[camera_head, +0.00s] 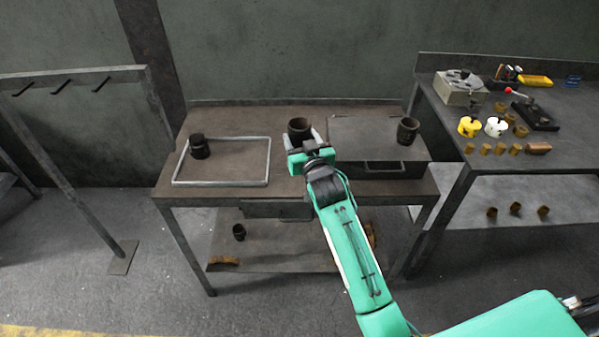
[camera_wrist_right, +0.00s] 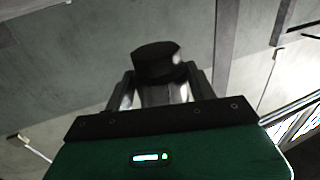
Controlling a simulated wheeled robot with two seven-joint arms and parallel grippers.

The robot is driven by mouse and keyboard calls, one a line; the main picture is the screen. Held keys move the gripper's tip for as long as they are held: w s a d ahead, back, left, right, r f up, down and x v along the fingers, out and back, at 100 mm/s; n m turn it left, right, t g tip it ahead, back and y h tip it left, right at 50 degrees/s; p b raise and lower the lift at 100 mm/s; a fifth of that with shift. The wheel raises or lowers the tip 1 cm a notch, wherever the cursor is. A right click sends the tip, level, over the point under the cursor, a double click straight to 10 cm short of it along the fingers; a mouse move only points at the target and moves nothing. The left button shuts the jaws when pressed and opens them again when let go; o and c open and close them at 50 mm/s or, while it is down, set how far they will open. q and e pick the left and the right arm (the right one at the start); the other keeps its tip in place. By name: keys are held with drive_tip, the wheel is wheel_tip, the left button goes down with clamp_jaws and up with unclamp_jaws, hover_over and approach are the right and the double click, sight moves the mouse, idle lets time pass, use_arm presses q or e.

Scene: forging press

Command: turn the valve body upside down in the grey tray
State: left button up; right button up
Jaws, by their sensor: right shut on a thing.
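My right gripper (camera_head: 301,148) is shut on a dark, hollow, cylindrical valve body (camera_head: 299,127), with its open end facing up in the head view. The gripper holds it over the middle of the table, to the right of the grey tray (camera_head: 220,183). In the right wrist view, the valve body (camera_wrist_right: 157,60) shows between the two fingers (camera_wrist_right: 158,92). A second dark stepped cylinder (camera_head: 199,147) stands at the left rim of the tray. A third, with an open top (camera_head: 408,130), stands on a raised plate at the right. My left gripper is out of view.
The tray's middle is bare. The raised plate (camera_head: 365,140) is mostly clear. A side table (camera_head: 490,115) at the right carries tools, yellow and white parts and several brass pieces. A metal rack (camera_head: 75,78) stands at the left.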

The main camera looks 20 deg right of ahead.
drive_tip(key=shift+r, duration=0.35)
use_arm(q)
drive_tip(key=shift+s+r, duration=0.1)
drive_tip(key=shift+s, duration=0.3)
use_arm(e)
drive_tip(key=shift+r+m+p, duration=0.15)
drive_tip(key=shift+m+p, duration=0.45)
drive_tip(key=shift+m, duration=0.5)
drive_tip(key=m+p, duration=0.1)
drive_tip(key=m, duration=0.3)
drive_tip(key=shift+a+r+p, duration=0.1)
drive_tip(key=shift+p, duration=0.3)
drive_tip(key=shift+m, duration=0.9)
drive_tip(key=shift+f+m, duration=0.25)
drive_tip(key=shift+m, duration=0.35)
use_arm(q)
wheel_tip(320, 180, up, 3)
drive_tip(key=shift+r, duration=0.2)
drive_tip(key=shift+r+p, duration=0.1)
drive_tip(key=shift+p, duration=0.25)
